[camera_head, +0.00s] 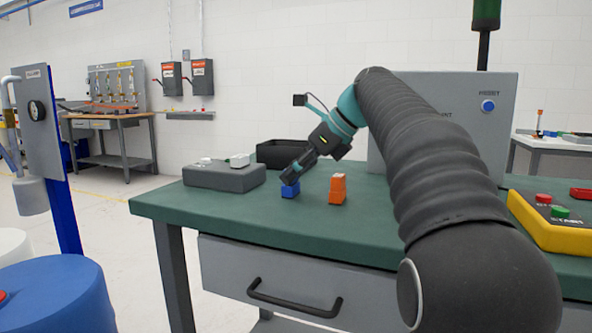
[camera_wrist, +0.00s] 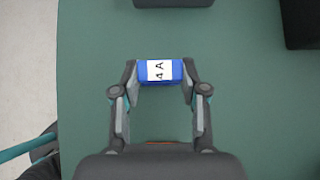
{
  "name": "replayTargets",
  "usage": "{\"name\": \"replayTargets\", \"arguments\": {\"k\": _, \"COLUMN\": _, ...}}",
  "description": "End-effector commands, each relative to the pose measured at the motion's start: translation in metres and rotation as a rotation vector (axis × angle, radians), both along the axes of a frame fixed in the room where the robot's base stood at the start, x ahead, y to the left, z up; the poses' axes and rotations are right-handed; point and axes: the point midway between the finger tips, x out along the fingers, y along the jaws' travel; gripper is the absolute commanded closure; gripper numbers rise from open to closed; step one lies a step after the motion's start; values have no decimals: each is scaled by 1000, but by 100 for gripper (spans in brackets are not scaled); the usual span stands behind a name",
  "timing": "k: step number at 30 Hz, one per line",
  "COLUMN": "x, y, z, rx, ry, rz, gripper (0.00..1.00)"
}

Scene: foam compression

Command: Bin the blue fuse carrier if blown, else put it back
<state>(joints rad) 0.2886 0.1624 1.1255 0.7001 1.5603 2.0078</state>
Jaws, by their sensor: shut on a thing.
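The blue fuse carrier (camera_head: 290,190) is at the tips of my gripper (camera_head: 289,179), over the left part of the green bench top. In the wrist view the blue carrier (camera_wrist: 159,71) shows a white label reading "4 A", and my gripper (camera_wrist: 160,75) is shut on it, one finger on each side. Whether it touches the bench is hard to tell. An orange carrier (camera_head: 337,189) stands upright on the bench just to the right. A black open bin (camera_head: 284,152) sits behind my gripper. No sign of whether the blue fuse is blown shows.
A grey fuse box (camera_head: 222,177) with white parts on top stands at the bench's left. A grey cabinet (camera_head: 478,130) with a blue button stands behind my arm. A yellow button box (camera_head: 553,222) is at the right. The front of the green bench (camera_head: 250,228) is clear.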

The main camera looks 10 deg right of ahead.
Motion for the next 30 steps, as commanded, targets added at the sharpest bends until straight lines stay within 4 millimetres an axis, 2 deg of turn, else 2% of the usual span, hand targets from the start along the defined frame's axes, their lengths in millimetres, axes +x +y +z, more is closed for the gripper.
{"name": "replayTargets", "arguments": {"k": 7, "x": 0, "y": 0, "z": -5, "rx": 0, "ry": 0, "rz": 0, "gripper": 100}}
{"name": "replayTargets", "arguments": {"k": 8, "x": 0, "y": 0, "z": -5, "rx": 0, "ry": 0, "rz": 0, "gripper": 52}}
{"name": "replayTargets", "arguments": {"k": 11, "x": 0, "y": 0, "z": -4, "rx": 0, "ry": 0, "rz": 0, "gripper": 27}}
{"name": "replayTargets", "arguments": {"k": 30, "x": 0, "y": 0, "z": -3, "rx": 0, "ry": 0, "rz": 0, "gripper": 27}}
